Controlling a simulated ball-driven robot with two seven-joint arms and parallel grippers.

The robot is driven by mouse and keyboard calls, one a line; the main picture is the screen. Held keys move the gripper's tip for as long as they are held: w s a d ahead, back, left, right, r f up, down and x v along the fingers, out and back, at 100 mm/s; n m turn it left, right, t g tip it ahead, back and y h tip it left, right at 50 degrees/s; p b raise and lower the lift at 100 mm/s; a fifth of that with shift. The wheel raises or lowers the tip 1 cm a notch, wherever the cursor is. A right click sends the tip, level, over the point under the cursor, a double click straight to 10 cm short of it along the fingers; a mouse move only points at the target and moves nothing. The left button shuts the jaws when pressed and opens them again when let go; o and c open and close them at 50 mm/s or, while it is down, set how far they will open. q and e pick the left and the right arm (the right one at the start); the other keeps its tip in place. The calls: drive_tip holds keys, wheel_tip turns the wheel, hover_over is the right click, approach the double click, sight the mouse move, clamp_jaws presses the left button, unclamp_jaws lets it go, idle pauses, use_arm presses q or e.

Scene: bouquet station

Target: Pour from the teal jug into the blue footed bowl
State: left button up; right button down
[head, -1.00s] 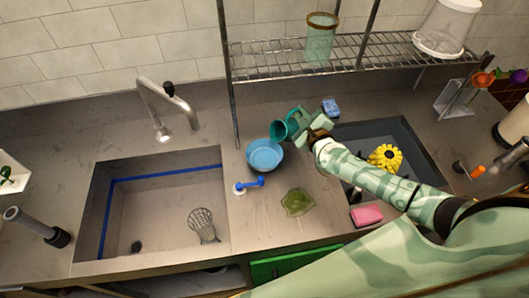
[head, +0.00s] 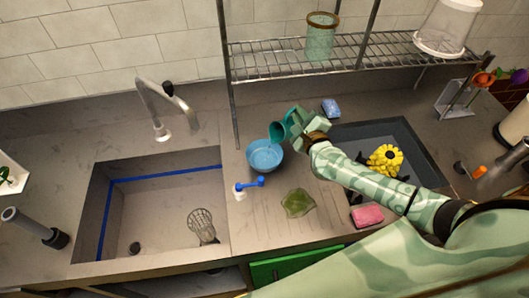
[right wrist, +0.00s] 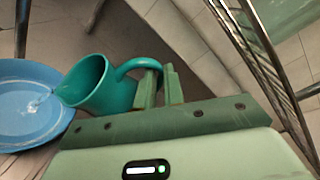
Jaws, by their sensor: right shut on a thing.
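The teal jug (head: 280,131) is held tilted to the left in my right gripper (head: 303,127), its mouth over the right edge of the blue footed bowl (head: 264,156). In the right wrist view the fingers (right wrist: 158,88) are shut on the handle of the jug (right wrist: 108,90). Its mouth faces the bowl (right wrist: 25,118). A pale streak and light ripples show in the bowl near the jug's lip, like liquid running in. The bowl stands on the counter; its foot is hidden. My left gripper is out of view.
A wire rack (head: 330,58) stands behind the jug, one post close to the bowl. A blue-handled valve (head: 250,186) and a green leaf-shaped dish (head: 298,203) lie in front. A sink (head: 160,205) is left, a dark basin (head: 415,150) right.

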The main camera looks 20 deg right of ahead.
drive_tip(key=shift+s+a+r+n+t, duration=0.15)
drive_tip(key=shift+a+r+n+t, duration=0.15)
drive_tip(key=shift+a+r+n, duration=0.3)
idle(1.6)
drive_tip(key=d+m, duration=0.1)
drive_tip(key=d+f+m+p, duration=0.1)
drive_tip(key=d+m+g, duration=0.1)
drive_tip(key=shift+w+f, duration=0.2)
drive_tip(key=shift+w, duration=0.2)
drive_tip(key=shift+w+d+f+m+g+y+p, duration=0.1)
drive_tip(key=shift+d+m+g+y+p, duration=0.25)
drive_tip(key=shift+m+p, duration=0.3)
drive_tip(key=shift+d+f+m, duration=0.15)
drive_tip(key=shift+d+m, duration=0.05)
drive_tip(key=shift+m, duration=0.05)
drive_tip(key=shift+w+f, duration=0.1)
drive_tip(key=shift+f, duration=0.05)
idle(0.5)
drive_tip(key=shift+d+g+y, duration=0.25)
drive_tip(key=shift+w+d+f+m+g+y+b, duration=0.35)
drive_tip(key=shift+d+f+m+y+b, duration=0.15)
drive_tip(key=shift+d+f+m, duration=0.55)
drive_tip(key=shift+w+d+f+m+g+y+b, duration=0.3)
drive_tip(key=shift+d+f+m+y+b, duration=0.25)
drive_tip(key=shift+d+f+m, duration=0.55)
drive_tip(key=shift+w+d+f+m+g+y+b, duration=0.25)
drive_tip(key=shift+w+d+f+m+y+b, duration=0.2)
drive_tip(key=shift+d+f+m, duration=0.6)
